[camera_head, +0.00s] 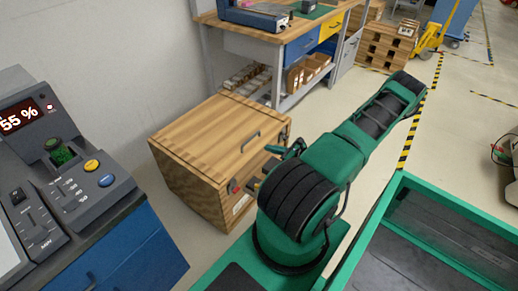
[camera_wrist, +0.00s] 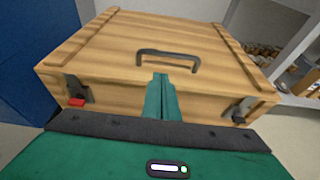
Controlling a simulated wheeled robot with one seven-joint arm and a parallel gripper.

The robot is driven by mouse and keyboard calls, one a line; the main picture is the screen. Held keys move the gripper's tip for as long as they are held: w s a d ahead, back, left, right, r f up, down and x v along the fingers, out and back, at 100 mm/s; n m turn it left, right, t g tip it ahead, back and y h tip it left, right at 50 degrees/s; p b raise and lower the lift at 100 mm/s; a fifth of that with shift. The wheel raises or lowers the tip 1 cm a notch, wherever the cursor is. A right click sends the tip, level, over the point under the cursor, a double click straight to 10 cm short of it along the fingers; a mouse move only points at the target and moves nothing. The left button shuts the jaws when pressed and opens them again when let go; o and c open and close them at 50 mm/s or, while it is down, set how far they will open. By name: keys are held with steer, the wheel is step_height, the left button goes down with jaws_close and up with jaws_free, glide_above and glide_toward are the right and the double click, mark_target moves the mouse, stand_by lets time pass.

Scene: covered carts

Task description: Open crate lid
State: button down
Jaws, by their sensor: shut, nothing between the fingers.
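The wooden crate (camera_head: 190,188) stands on the floor with its lid (camera_head: 215,125) down. It also shows in the wrist view, with its lid (camera_wrist: 120,45) filling the upper part. A dark handle (camera_wrist: 168,57) is on the lid near its front edge. A left latch (camera_wrist: 76,88) with a red tab and a right latch (camera_wrist: 242,110) are on the front side. My gripper (camera_wrist: 161,77) is shut and empty, its green fingertips just in front of the handle, seemingly apart from it. In the head view my arm hides part of the crate's front.
A control desk (camera_head: 75,180) with a blue cabinet stands left of the crate. A workbench (camera_head: 285,38) with blue and yellow drawers is behind it. Wooden pallets (camera_head: 385,45) are farther back. Open floor lies to the right of the workbench.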

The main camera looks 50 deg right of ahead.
mark_target(255, 150)
steer(key=x, duration=0.9)
steer(key=shift+w, duration=0.3)
